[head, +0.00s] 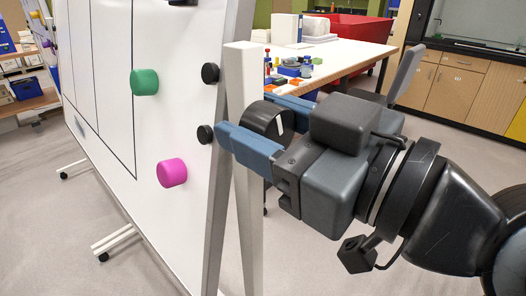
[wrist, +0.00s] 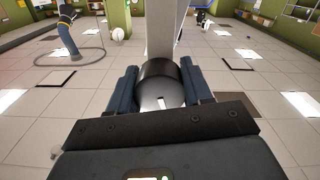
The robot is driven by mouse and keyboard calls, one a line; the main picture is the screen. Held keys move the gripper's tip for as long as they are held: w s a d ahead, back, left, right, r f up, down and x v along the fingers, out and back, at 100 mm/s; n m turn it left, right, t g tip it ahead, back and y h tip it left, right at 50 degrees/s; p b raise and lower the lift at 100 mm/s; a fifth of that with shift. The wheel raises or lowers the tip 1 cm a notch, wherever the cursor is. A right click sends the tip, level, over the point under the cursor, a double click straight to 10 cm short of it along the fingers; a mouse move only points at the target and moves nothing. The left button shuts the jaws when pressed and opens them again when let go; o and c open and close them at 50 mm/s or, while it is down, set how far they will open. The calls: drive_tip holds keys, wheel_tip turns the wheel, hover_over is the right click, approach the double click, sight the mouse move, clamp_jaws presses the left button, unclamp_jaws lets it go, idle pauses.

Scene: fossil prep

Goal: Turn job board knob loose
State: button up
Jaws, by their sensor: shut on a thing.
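The job board (head: 112,110) is a large white panel on the left of the head view. A pale upright post (head: 245,190) stands at its right edge. A large black round knob (head: 262,117) with a white mark is at this post. It also shows in the wrist view (wrist: 160,88), in front of the post, with the white mark near its lower edge. My gripper (head: 246,116) has its two blue fingers on opposite sides of the knob and is shut on it. The fingers partly hide the knob's sides.
A green round piece (head: 145,82) and a magenta one (head: 172,173) are on the board face. Two small black round pieces (head: 210,73) are near its right frame. A table (head: 345,58) with small items and a red bin (head: 350,28) stand behind. The floor around is mostly clear.

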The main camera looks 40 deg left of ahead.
sight(281, 134)
drive_tip(key=shift+n+b, duration=0.5)
drive_tip(key=shift+n, duration=0.1)
drive_tip(key=o, duration=1)
drive_tip(key=shift+o, duration=0.2)
drive_tip(key=shift+s+d+b, duration=0.15)
drive_tip(key=shift+d+b, duration=0.15)
drive_tip(key=shift+d, duration=1.65)
drive_tip(key=shift+s+d+b, duration=0.15)
drive_tip(key=shift+d+b, duration=0.15)
drive_tip(key=shift+d, duration=1.65)
